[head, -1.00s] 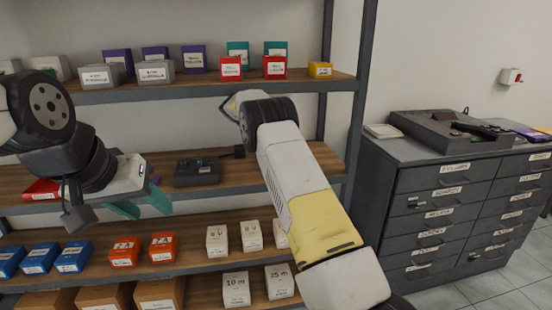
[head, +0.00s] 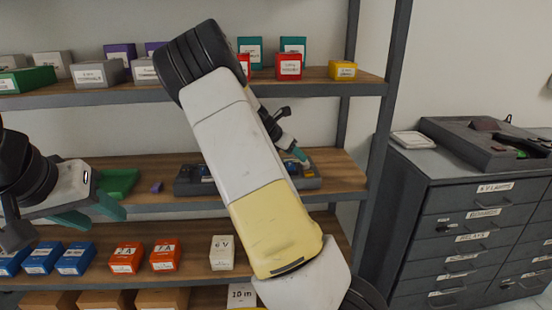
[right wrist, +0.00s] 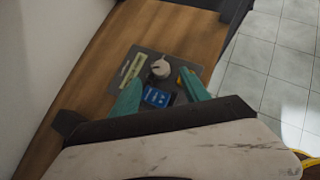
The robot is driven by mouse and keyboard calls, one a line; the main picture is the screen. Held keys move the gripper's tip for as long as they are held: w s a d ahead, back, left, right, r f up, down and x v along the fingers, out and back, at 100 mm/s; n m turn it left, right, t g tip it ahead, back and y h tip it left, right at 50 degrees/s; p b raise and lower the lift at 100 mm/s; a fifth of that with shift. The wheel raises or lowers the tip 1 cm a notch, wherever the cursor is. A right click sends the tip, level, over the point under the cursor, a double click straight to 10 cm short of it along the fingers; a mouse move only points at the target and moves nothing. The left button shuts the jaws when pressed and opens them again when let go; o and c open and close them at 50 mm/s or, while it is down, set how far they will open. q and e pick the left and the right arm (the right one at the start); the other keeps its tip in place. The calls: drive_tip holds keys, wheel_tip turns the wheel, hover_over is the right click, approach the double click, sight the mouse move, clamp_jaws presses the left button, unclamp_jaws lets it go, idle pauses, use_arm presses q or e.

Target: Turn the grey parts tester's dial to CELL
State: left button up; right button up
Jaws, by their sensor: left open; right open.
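The grey parts tester (right wrist: 146,63) lies on the wooden shelf in the right wrist view. It has a pale round dial (right wrist: 161,68) with a pointer ridge, a pale label strip and a blue part below the dial. The dial's lettering is too small to read. My right gripper (right wrist: 159,75) is open, its teal fingers on either side of the dial, with no clear contact. In the head view my right arm hides much of the middle-shelf equipment; a grey part (head: 310,182) shows beside a teal fingertip. My left gripper (head: 98,212) is open and empty at the left.
Boxes fill the shelves above and below. A shelf post (head: 378,130) and a drawer cabinet (head: 455,215) stand at the right.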

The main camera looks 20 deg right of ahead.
sight(303, 164)
drive_tip(key=x, duration=0.7)
clamp_jaws()
